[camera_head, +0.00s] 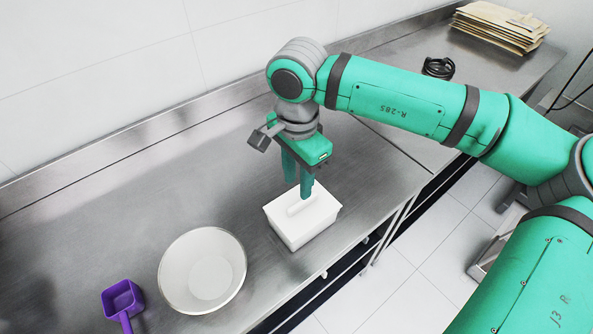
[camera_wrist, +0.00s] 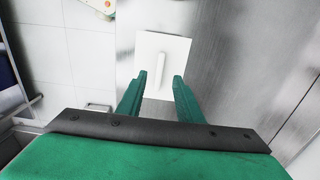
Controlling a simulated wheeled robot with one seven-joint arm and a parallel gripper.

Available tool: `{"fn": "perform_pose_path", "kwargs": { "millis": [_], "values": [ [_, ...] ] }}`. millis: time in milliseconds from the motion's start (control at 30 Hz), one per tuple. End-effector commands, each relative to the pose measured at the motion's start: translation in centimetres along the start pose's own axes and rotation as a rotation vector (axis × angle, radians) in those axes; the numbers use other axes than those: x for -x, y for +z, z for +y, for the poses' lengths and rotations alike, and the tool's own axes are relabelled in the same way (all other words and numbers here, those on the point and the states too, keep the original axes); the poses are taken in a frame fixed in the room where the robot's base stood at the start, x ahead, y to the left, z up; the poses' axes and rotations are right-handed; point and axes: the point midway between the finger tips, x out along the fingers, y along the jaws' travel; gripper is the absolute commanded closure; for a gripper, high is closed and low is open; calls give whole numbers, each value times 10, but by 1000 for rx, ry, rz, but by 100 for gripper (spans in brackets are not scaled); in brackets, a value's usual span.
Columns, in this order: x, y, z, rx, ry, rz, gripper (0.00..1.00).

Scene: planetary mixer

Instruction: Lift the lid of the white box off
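The white box (camera_head: 300,231) stands on the steel counter, with its white lid (camera_head: 316,204) on top. A raised bar handle (camera_head: 300,205) runs along the middle of the lid. In the wrist view the square lid (camera_wrist: 177,47) and its upright handle (camera_wrist: 159,70) lie beyond my fingertips. My gripper (camera_head: 298,190) points down above the box and looks just over the lid's far side. Its two green fingers are apart with nothing between them in the wrist view (camera_wrist: 157,78). Whether a fingertip touches the lid I cannot tell.
A pale bowl (camera_head: 176,262) stands left of the box, and a purple scoop (camera_head: 123,299) lies further left. A stack of brown envelopes (camera_head: 500,25) and a black coil (camera_head: 438,67) lie at the back right. The steel counter (camera_head: 130,205) is clear behind the bowl.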

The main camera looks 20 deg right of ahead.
Motion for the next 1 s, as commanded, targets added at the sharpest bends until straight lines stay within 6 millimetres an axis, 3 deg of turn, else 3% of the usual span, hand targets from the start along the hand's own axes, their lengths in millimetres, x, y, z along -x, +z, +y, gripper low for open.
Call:
{"fn": "perform_pose_path", "kwargs": {
  "millis": [300,500,933,1000],
  "values": [
    [-54,1,0,1,0,-4,67],
    [-75,1,0,1,-1,-3,67],
    [-83,1,0,1,-2,-2,67],
    [-83,1,0,1,-2,-2,82]
  ]
}}
